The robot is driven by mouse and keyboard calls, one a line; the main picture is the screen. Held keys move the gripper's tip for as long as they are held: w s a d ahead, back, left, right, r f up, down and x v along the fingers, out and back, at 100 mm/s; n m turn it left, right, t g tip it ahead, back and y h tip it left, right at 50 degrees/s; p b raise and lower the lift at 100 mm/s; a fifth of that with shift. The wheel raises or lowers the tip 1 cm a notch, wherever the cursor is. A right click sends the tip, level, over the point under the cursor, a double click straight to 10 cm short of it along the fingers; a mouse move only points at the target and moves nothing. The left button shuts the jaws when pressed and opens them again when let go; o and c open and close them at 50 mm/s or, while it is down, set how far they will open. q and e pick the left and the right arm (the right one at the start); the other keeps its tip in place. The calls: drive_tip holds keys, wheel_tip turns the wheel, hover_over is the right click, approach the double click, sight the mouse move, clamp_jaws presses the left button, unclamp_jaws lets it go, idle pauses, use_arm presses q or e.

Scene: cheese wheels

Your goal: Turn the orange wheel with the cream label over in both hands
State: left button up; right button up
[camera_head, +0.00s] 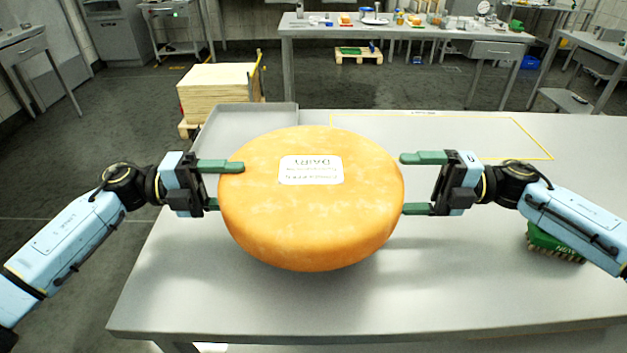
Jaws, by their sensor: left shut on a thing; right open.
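The orange wheel (310,225) is held above the grey table, its top face tilted towards me. Its cream label (311,170) is on the upper face, with the print upside down in this view. My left gripper (222,186) is shut on the wheel's left rim, one green finger over the top face and one lower at the side. My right gripper (410,184) is open at the wheel's right edge, its fingers above and below the rim. Whether its fingers touch the wheel I cannot tell.
The grey table (170,290) is clear in front of the wheel. A grey tray (270,116) lies behind it at the left. A green brush (553,243) lies at the right beneath my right arm. A yellow outline (520,125) marks the back right.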

drive_tip(key=shift+a, duration=1.65)
drive_tip(key=c, duration=1.8)
